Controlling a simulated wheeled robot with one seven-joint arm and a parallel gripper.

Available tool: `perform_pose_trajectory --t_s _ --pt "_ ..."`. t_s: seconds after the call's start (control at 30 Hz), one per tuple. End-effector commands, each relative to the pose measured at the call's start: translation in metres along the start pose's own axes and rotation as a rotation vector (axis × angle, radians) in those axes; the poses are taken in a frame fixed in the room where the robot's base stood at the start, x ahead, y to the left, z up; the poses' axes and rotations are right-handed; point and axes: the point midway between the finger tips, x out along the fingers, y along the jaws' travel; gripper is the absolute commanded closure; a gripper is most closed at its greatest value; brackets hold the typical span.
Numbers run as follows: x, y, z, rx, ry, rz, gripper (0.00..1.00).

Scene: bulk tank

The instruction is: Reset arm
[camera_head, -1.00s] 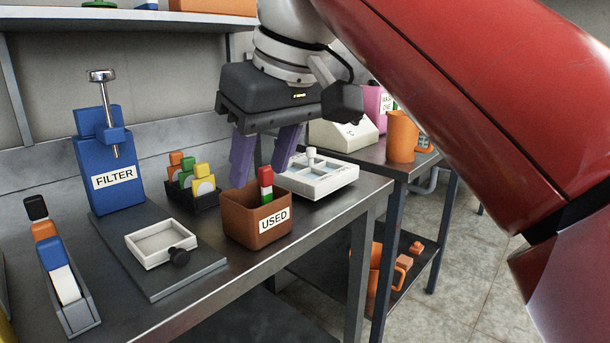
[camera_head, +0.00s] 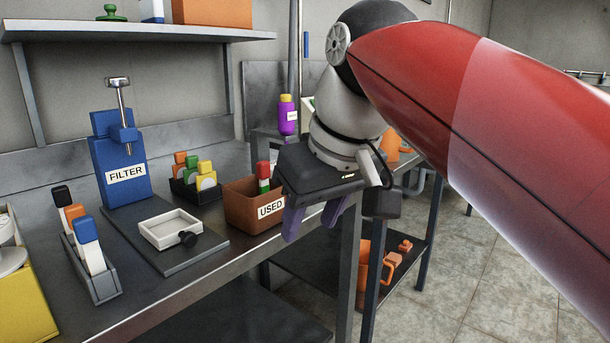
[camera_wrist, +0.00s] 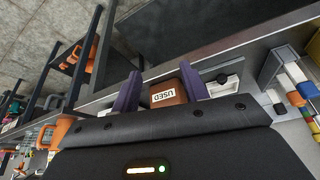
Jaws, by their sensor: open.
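My gripper (camera_head: 314,220) hangs in front of the bench's right end in the head view, its two purple fingers pointing down. The fingers (camera_wrist: 160,94) are spread apart with nothing between them. In the wrist view the brown USED bin (camera_wrist: 172,91) shows beyond them. In the head view this USED bin (camera_head: 240,204) stands on the bench just left of my gripper, with a red, white and green piece (camera_head: 263,176) sticking up in it. My gripper and wrist hide the bench's right corner.
The blue FILTER stand (camera_head: 122,172), a white tray (camera_head: 169,229), a black rack (camera_head: 197,190) and a grey holder (camera_head: 100,281) are on the bench (camera_head: 205,281). A purple bottle (camera_head: 288,115) stands behind. Open floor (camera_head: 490,270) lies to the right.

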Motion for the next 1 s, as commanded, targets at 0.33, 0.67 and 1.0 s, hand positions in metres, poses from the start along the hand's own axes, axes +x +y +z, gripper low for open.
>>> perform_pose_trajectory --t_s 0.33,0.67,1.0 --pt "0.088 0.062 0.129 0.328 0.042 0.159 0.56" --pt "0.158 0.076 0.228 0.517 0.072 0.259 0.56" --pt "0.163 0.076 0.234 0.528 0.073 0.265 0.56"
